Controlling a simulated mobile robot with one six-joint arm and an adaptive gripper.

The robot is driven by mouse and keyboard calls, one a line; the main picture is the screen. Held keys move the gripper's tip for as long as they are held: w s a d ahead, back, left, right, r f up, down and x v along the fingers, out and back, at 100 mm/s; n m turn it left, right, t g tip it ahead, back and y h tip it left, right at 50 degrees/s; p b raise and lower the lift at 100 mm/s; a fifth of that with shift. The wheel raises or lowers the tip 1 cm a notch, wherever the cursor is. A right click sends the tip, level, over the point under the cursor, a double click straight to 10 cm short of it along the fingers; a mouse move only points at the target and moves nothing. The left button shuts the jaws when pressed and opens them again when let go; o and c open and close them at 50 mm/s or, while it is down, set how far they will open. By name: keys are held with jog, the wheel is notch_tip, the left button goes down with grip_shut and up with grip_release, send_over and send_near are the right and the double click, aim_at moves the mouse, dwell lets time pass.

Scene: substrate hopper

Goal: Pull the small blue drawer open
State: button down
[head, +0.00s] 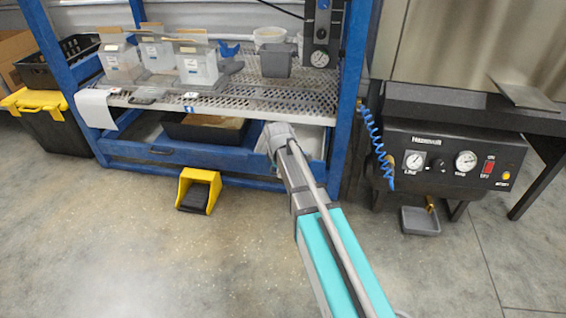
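A long blue front (215,161), which looks like the drawer, runs low across the blue workbench under the perforated shelf. A small dark handle (161,152) shows near its left end. A black tray (205,130) with brownish content sits just behind and above this front. My arm reaches in from the bottom right, and its grey end lies over the right part of the front. My gripper's fingers are hidden behind the arm, so I cannot see whether they touch anything. I cannot tell whether the drawer is fully closed.
A yellow foot pedal (199,189) stands on the floor before the bench. Clear bins (197,66) and a grey cup (276,61) stand on the shelf. A black pressure unit (450,160) with a coiled blue hose is at right. The floor in front is mostly clear.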

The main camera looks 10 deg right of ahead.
jog(key=shift+s+a, duration=0.2)
jog(key=shift+s, duration=0.6)
jog(key=shift+s+a, duration=0.2)
jog(key=shift+s, duration=0.55)
jog(key=c, duration=0.7)
grip_release()
jog(key=shift+w, duration=0.2)
